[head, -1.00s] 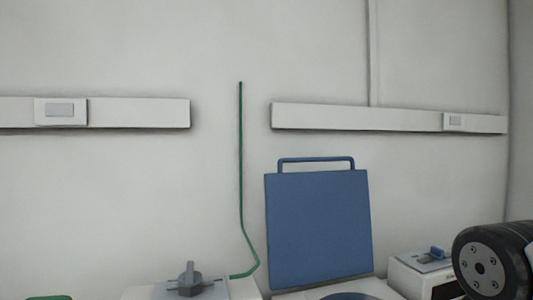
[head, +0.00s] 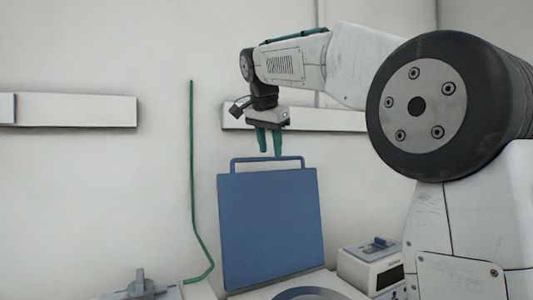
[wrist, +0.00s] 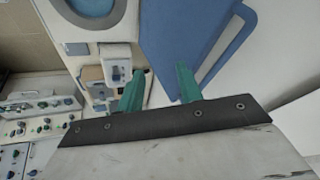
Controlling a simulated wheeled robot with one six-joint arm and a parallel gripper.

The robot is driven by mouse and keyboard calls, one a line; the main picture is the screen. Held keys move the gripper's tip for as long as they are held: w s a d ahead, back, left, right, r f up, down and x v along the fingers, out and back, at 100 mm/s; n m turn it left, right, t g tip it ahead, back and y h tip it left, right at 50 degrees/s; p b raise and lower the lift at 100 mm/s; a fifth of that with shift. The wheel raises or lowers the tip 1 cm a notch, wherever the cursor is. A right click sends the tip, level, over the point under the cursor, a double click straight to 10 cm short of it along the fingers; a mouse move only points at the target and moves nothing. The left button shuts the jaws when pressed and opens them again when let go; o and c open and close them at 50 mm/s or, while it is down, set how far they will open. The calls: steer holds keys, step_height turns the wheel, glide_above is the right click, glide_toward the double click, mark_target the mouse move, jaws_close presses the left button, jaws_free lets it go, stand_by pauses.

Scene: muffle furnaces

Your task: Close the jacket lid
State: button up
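The jacket lid is a blue square panel (head: 270,228) standing upright and open, with a blue bar handle (head: 266,160) along its top edge. In the wrist view the lid (wrist: 180,35) and its handle (wrist: 228,45) show at the top centre and right. My gripper (head: 270,152) points down just above the handle in the head view, with its green fingers apart. In the wrist view the gripper (wrist: 158,82) is open and nothing is between the fingers. I cannot tell whether it touches the handle.
A round opening (head: 310,294) lies in front of the lid's foot. A white box with a blue switch (head: 372,262) stands to the right, and a grey knob (head: 140,284) at lower left. A green tube (head: 192,180) runs up the wall behind.

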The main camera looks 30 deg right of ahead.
steer(key=w+d+r+m+h, duration=0.1)
steer(key=w+r+m, duration=0.15)
steer(key=w, duration=0.25)
steer(key=w+d+r+m, duration=0.1)
steer(key=w+d+m, duration=0.15)
steer(key=w, duration=0.25)
steer(key=shift+t, duration=0.3)
steer(key=x, duration=0.7)
steer(key=shift+w+a+f, duration=0.1)
steer(key=shift+w, duration=0.1)
jaws_close()
